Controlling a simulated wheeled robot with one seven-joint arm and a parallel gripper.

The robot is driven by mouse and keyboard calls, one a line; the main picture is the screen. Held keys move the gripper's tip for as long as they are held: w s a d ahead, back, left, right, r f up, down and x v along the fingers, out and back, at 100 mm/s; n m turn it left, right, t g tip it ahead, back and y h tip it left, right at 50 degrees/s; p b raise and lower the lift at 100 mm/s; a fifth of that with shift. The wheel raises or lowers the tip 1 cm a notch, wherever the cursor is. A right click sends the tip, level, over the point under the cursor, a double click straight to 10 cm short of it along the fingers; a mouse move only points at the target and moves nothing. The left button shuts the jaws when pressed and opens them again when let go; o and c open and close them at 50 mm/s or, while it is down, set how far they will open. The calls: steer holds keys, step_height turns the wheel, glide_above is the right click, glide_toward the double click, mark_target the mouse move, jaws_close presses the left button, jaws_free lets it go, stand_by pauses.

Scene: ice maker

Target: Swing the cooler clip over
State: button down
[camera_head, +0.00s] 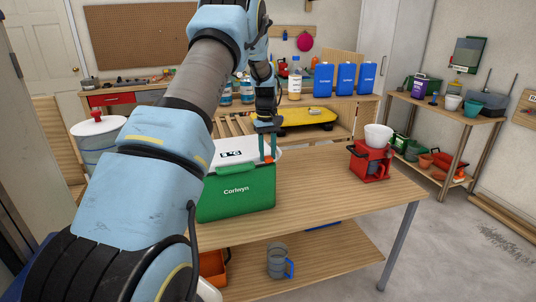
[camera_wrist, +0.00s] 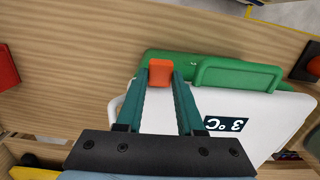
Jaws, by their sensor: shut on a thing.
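The cooler is a green box (camera_head: 236,195) with a white lid (camera_wrist: 262,117), standing on the wooden workbench. Its front reads "Corlwyn". In the wrist view the lid carries a dark "3 °C" label, and a green handle (camera_wrist: 240,75) lies along its edge. The small orange clip (camera_wrist: 160,70) is at the cooler's edge, beside the handle. My gripper (camera_head: 267,156) is over the cooler's right part, its teal fingers reaching down. In the wrist view my gripper (camera_wrist: 160,80) is shut on the clip, one finger on each side. My arm hides the cooler's left part in the head view.
A red device with a white bowl (camera_head: 379,137) stands at the workbench's right end. The bench top (camera_head: 315,200) between it and the cooler is clear. A yellow object (camera_head: 305,118) lies behind the cooler. A grey jug (camera_head: 277,260) sits on the lower shelf.

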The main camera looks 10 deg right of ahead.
mark_target(266, 155)
stand_by(0.3)
steer(key=c, duration=0.5)
jaws_free()
steer(key=shift+r, duration=0.1)
steer(key=r+b, duration=0.1)
steer(key=r, duration=0.2)
steer(key=r+b, duration=0.1)
steer(key=r, duration=0.3)
steer(key=w+r+b, duration=0.1)
steer(key=r+b, duration=0.1)
steer(key=r, duration=0.1)
steer(key=shift+w+a+r, duration=0.1)
steer(key=shift+a+r, duration=0.05)
steer(key=shift+r, duration=0.15)
